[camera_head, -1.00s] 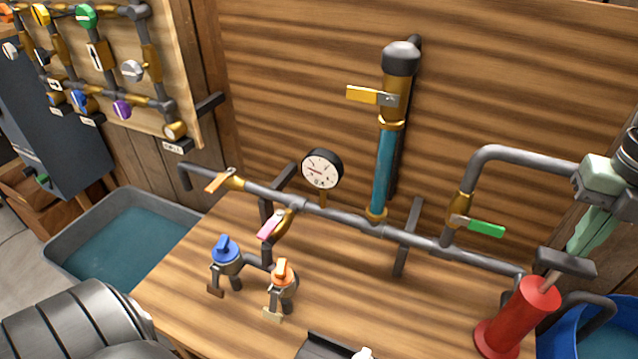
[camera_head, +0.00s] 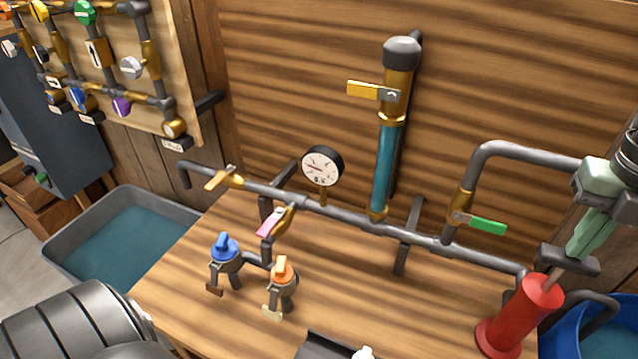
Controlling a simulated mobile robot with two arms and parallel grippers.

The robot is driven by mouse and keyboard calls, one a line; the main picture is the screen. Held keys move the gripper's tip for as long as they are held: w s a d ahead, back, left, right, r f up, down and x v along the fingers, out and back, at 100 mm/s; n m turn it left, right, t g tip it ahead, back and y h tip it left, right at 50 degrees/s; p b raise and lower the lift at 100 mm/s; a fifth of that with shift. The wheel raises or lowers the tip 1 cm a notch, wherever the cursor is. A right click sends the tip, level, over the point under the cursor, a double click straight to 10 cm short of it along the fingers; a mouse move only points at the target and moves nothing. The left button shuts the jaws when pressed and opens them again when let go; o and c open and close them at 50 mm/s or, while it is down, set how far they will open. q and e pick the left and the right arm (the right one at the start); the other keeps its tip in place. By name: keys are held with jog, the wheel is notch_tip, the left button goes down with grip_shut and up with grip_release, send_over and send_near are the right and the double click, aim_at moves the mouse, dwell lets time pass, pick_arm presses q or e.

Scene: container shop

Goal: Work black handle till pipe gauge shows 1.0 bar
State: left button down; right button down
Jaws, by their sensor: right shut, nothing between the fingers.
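The black handle (camera_head: 568,260) is the dark crossbar on top of the red pump (camera_head: 521,314) at the lower right. A short stretch of rod shows between handle and pump body. The pipe gauge (camera_head: 322,167) is a round white dial on the grey pipe; its needle points left, and its numbers are too small to read. My right gripper (camera_head: 579,250) is shut with nothing between its pale green fingers. Its tips are at the handle's top in the picture; I cannot tell whether they touch. My left gripper is not in view.
A clear column with blue liquid (camera_head: 383,172) rises from the pipe. Valves with yellow (camera_head: 363,91), green (camera_head: 487,226), orange (camera_head: 217,180) and pink (camera_head: 270,223) levers surround it. A blue tub (camera_head: 612,345) stands right, a grey water basin (camera_head: 62,243) left.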

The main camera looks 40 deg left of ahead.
aim_at(566, 264)
jog(key=shift+s+f+b, duration=0.1)
jog(key=shift+f+b, duration=1.65)
jog(key=shift+f, duration=0.85)
jog(key=shift+r+p, duration=2)
jog(key=shift+r, duration=1.15)
